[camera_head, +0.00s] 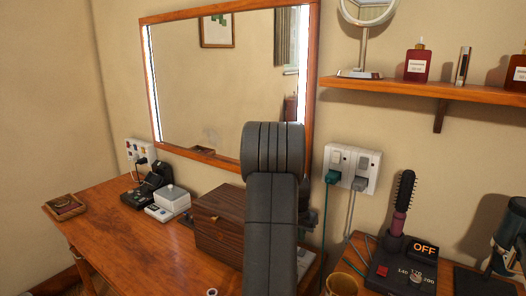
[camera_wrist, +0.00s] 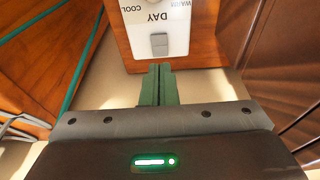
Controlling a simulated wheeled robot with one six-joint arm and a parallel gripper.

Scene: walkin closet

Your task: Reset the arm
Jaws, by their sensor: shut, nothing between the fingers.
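My gripper (camera_wrist: 158,84) is in the wrist view, its two green fingers together with nothing between them. Just beyond the fingertips is a wooden-edged panel (camera_wrist: 120,50) with a white face marked "DAY", "COOL" and "WARM" and a grey rocker switch (camera_wrist: 159,44). I cannot tell whether the fingertips touch it. In the head view, my dark arm rises in front of the mirror and hides my gripper and part of the table behind it.
A wooden table (camera_head: 130,232) holds a brown box (camera_head: 218,222), a white box (camera_head: 173,199) and a small tray (camera_head: 65,206). A framed mirror (camera_head: 215,80) and wall sockets (camera_head: 352,168) are behind. At right are a hot brush (camera_head: 402,205), an "OFF" unit (camera_head: 385,258) and a shelf (camera_head: 400,88).

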